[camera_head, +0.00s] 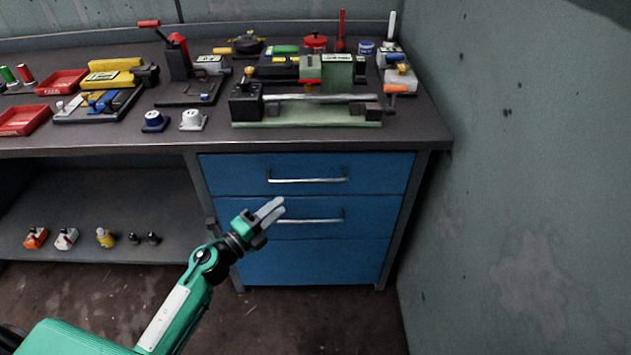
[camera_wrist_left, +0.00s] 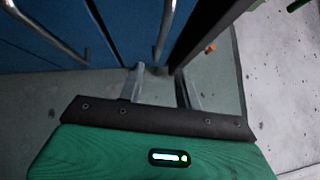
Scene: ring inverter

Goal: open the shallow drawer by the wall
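The blue drawer unit under the bench's right end, by the wall, has a top drawer (camera_head: 230,175), a middle drawer (camera_head: 370,210) and a lower blue front (camera_head: 315,262). All look closed. The top drawer has a silver bar handle (camera_head: 307,180); the middle one has a similar handle (camera_head: 315,220). My left gripper (camera_head: 275,207) is in front of the unit, near the left end of the middle handle in the picture. Its fingers are apart and empty in the left wrist view (camera_wrist_left: 160,75), where two bar handles show beyond it. My right gripper is not in view.
The grey bench top (camera_head: 420,130) above holds a vise-like fixture (camera_head: 310,105), red trays (camera_head: 62,82) and several tools. A low shelf (camera_head: 120,210) to the left holds small parts. The wall (camera_head: 520,180) closes off the right. Floor in front looks clear.

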